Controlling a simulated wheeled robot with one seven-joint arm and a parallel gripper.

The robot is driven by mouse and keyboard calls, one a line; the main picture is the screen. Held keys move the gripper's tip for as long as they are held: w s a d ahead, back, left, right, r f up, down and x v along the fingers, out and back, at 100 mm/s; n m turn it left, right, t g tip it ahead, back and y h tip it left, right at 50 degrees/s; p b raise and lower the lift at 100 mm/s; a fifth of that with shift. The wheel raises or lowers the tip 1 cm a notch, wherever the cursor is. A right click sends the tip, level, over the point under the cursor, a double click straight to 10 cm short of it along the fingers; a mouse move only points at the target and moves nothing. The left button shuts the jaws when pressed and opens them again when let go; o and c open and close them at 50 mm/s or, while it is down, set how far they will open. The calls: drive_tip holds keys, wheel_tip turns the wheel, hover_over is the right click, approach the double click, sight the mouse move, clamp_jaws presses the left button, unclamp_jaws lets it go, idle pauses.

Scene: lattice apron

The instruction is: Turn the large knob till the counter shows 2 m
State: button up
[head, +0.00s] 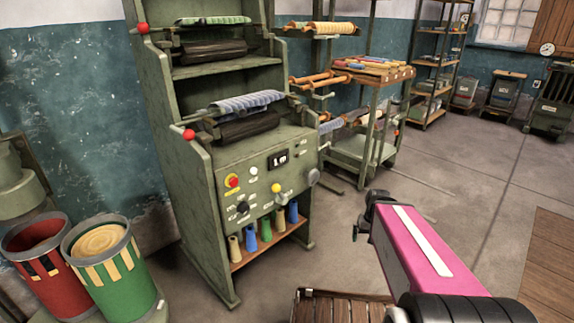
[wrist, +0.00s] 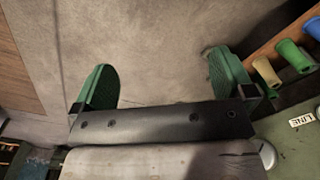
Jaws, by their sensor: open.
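The green machine's sloping panel (head: 265,185) carries a small dark counter (head: 278,159) that reads 1 m. A black knob (head: 242,207) sits low on the panel's left. A grey round knob (head: 313,177) stands out at the panel's right edge. I cannot tell for sure which is the large knob. My gripper (wrist: 160,80) is open and empty, its two green fingers wide apart over bare floor in the wrist view. In the head view my gripper (head: 368,216) is right of the panel, apart from it and from both knobs.
The panel also has a red button (head: 232,181) and a yellow-topped lever (head: 276,188). Thread cones (head: 265,229) stand on a shelf below. Two bins (head: 105,255) are at left, a wooden slatted piece (head: 340,306) in front.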

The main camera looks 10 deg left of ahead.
drive_tip(key=w+a+f+n+y, duration=0.2)
drive_tip(key=w+a+n+y, duration=0.15)
drive_tip(key=w+a, duration=0.2)
drive_tip(key=n+t+y, duration=0.5)
drive_tip(key=t+y, duration=0.6)
approach(315, 177)
drive_tip(key=a, duration=0.1)
drive_tip(key=shift+h, duration=0.25)
drive_tip(key=x, duration=1.1)
drive_tip(key=shift+w, duration=0.35)
drive_tip(key=shift+d, duration=0.1)
drive_tip(key=c, duration=0.7)
